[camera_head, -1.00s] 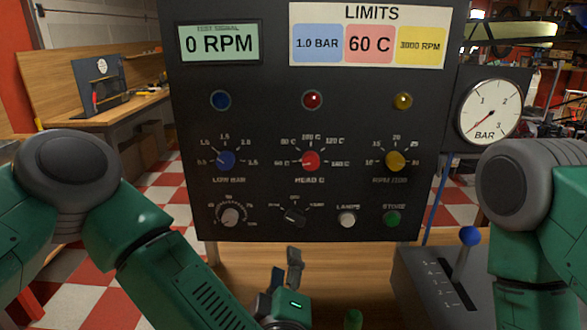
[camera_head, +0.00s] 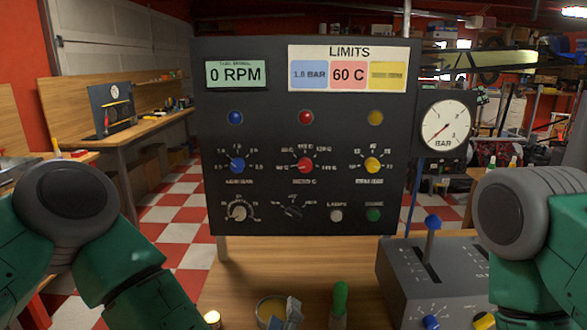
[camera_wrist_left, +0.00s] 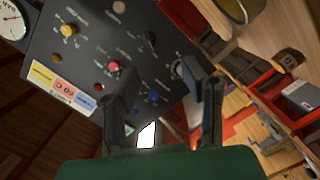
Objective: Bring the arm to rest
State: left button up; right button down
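My left arm (camera_head: 110,260) comes in from the left of the head view and drops toward the bottom edge. Only grey fingertips of my left gripper (camera_head: 287,312) show there, low in front of the panel, overlapping a round yellow container in the picture. In the left wrist view both dark fingers of this gripper (camera_wrist_left: 166,82) stand wide apart with nothing held between them. My right arm (camera_head: 525,230) shows at the right edge; its gripper is out of view. The black control panel (camera_head: 215,140) stands upright ahead, its display reading 0 RPM.
A grey lever box (camera_head: 400,262) with a blue-knobbed lever stands at the right. A pressure gauge (camera_head: 446,125) is beside the panel. The round yellow container (camera_head: 268,306) and a green handle (camera_head: 339,300) are on the wooden bench (camera_head: 245,270). Bench left of centre is mostly bare.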

pick_arm(q)
jog(key=s+a+f+m+g+h, duration=0.1)
jog(key=s+a+f+m+g, duration=0.4)
jog(key=f, duration=0.5)
jog(key=s+a+f+m+g+h, duration=0.1)
jog(key=s+a+f+m+g, duration=0.35)
jog(key=f, duration=0.45)
jog(key=s+a+f+g+y, duration=0.2)
jog(key=s+a+g, duration=0.1)
jog(key=s+a, duration=0.5)
jog(key=s+a+f+g+y, duration=0.1)
jog(key=s+a+f+g, duration=0.1)
jog(key=s+a, duration=0.6)
jog(key=shift+s+a+f+m+g+y, duration=0.25)
jog(key=shift+a+f+m+g+y, duration=0.15)
jog(key=shift+a+g, duration=0.35)
pick_arm(e)
jog(key=shift+w, duration=0.15)
pick_arm(q)
jog(key=shift+w+d, duration=0.15)
jog(key=shift+d, duration=0.1)
